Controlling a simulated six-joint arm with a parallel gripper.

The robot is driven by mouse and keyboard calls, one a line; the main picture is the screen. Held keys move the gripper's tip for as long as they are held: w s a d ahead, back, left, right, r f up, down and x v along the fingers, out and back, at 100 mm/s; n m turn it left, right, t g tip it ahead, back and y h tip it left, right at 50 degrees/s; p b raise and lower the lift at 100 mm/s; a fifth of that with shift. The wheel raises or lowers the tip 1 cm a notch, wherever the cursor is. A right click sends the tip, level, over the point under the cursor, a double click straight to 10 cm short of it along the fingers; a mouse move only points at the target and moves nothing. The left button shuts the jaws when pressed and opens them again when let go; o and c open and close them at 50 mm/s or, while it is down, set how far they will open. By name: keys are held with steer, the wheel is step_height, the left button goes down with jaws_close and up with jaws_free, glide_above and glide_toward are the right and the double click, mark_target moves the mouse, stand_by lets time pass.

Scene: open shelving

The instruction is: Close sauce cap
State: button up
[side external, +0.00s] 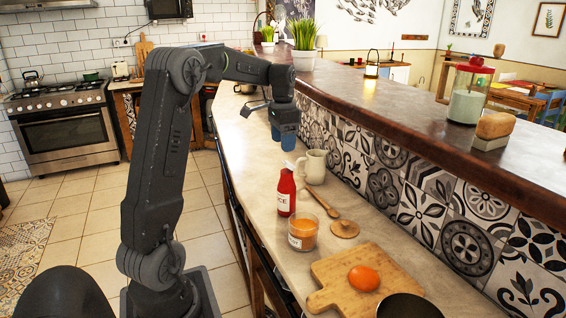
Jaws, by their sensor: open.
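A red sauce bottle (286,193) with a white label stands upright on the counter, in the middle of the side view. Its small pale cap (289,165) is at the top; it is too small to tell whether the cap is open or closed. My gripper (283,136) points down with its blue fingers above and beyond the bottle in the picture. The fingers are apart, empty and clear of the bottle.
A cream mug (315,167) stands close behind the bottle. A glass jar (302,234), a wooden spoon (324,204) and a round wooden lid (344,229) lie nearer. A cutting board (335,275) and dark pan (408,306) are in front. The tiled wall (400,185) bounds the right.

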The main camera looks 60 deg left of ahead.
mark_target(288, 165)
step_height(288, 165, down, 7)
steer(key=shift+f, duration=0.15)
steer(key=shift+c, duration=0.3)
